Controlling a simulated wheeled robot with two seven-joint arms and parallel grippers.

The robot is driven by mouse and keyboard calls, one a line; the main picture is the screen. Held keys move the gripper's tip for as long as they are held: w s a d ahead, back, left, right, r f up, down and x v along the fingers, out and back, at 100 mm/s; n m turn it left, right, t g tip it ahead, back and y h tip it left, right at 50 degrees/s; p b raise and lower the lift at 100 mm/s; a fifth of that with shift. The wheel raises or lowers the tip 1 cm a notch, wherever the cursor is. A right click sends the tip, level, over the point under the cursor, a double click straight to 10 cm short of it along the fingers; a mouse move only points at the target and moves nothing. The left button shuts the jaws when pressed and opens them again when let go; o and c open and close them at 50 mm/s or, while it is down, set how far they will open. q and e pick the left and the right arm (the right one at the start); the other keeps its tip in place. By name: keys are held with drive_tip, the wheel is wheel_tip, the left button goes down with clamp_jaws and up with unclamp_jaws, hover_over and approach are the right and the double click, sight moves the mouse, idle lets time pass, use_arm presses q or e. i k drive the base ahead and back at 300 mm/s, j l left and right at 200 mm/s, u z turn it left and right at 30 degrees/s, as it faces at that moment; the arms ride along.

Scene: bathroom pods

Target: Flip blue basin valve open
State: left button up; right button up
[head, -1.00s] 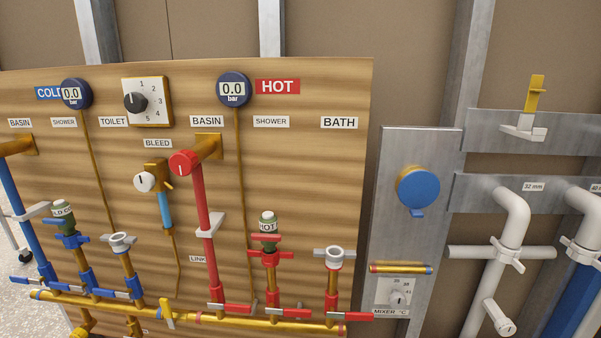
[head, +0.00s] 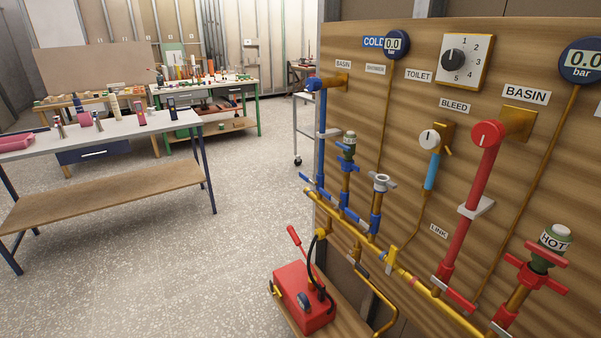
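The blue basin pipe (head: 322,115) runs down the left edge of the wooden board, under the left BASIN label (head: 343,63). At its foot is the blue basin valve with a small blue lever (head: 308,179), just above the brass manifold pipe. The lever looks roughly in line with the manifold and across the upright pipe, but it is small here. Other blue-handled valves stand just right of it. Neither of my grippers is in view.
The wooden board (head: 400,130) fills the right side. A red pump box (head: 303,298) with a lever stands below the manifold. A grey-topped workbench (head: 110,135) stands at left. The speckled floor (head: 225,250) between them is open.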

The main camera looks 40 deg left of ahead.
sight(302, 175)
drive_tip(key=u, duration=1.3)
